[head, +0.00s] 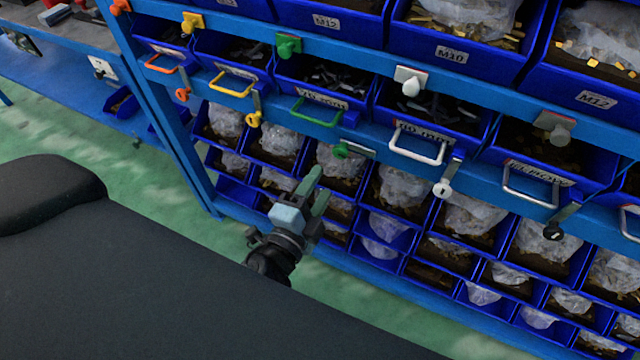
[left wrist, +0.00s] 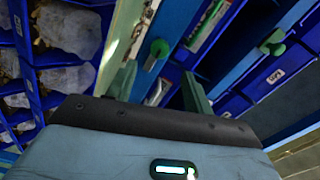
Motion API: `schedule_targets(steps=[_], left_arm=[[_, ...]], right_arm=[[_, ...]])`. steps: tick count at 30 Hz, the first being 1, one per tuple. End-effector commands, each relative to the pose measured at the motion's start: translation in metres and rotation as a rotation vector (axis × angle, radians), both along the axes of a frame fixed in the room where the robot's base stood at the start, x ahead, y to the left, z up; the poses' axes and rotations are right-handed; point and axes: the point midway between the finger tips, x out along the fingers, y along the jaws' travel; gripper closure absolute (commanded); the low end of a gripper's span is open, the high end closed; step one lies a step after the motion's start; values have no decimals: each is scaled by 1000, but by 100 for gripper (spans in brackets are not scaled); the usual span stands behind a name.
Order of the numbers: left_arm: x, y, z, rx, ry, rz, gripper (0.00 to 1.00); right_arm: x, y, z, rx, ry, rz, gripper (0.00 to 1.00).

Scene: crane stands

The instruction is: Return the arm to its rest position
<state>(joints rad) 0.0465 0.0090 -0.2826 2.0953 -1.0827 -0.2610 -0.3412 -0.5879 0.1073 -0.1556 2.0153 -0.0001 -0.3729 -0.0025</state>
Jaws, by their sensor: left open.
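My left gripper (head: 318,190) is in the lower middle of the head view, in front of the blue rack of bins. Its green fingers point up toward the rack. In the left wrist view the two green fingers (left wrist: 160,85) stand apart with nothing held between them. A green key-like piece (left wrist: 159,48) and a green knob (left wrist: 273,42) show beyond the fingers. Whether the fingers touch the rack is hard to tell, but they look clear of it. My right gripper is in neither view.
The blue rack holds several rows of bins. Coloured handles stick out, among them a green handle (head: 318,112), a yellow handle (head: 232,84) and a white handle (head: 417,150). Keys hang beside them. Green floor (head: 150,205) is open to the left of the rack.

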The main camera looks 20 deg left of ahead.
Motion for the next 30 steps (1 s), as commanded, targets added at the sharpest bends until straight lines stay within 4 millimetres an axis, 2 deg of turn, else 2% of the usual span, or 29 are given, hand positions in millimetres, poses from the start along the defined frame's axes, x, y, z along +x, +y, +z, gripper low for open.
schedule_targets(steps=[11, 14, 16, 20, 24, 30], left_arm=[[0, 0, -1, -3, 3, 0, 48], [-7, 2, -8, -42, 37, 0, 48], [-18, 5, -21, -111, 95, 2, 48], [-58, 16, -57, -328, 264, 30, 48], [-119, 27, -96, -612, 467, 105, 48], [-204, 38, -132, -964, 692, 255, 48]], right_arm=[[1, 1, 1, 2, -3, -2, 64], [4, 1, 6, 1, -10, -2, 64], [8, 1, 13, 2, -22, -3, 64], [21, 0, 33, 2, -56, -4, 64], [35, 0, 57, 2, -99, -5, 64], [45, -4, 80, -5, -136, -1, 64]])
